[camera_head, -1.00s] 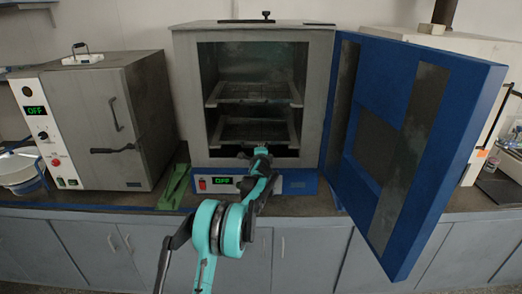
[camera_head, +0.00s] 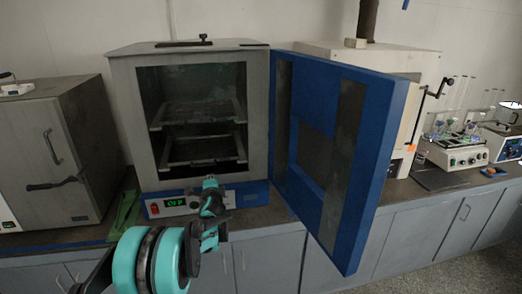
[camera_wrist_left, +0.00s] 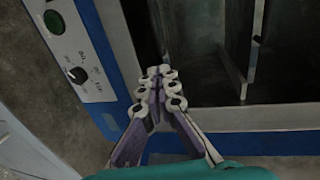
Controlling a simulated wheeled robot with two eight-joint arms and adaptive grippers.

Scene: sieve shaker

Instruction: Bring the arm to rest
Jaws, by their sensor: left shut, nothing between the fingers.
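My left arm reaches up from the bottom of the head view. Its gripper (camera_head: 210,184) is in front of the lower front of an open oven (camera_head: 192,52), just right of the green "OFF" display. In the left wrist view the gripper's fingers (camera_wrist_left: 160,74) are together with nothing between them, beside the oven's blue panel (camera_wrist_left: 88,28) and its black knob. I cannot tell whether the gripper touches the oven. My right gripper is not in view.
The oven's blue door (camera_head: 340,160) stands wide open to the right. A grey cabinet (camera_head: 50,150) stands left of the oven, with a green object (camera_head: 124,214) between them. A cream oven (camera_head: 418,75) and a shaker with glassware (camera_head: 465,150) stand on the right.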

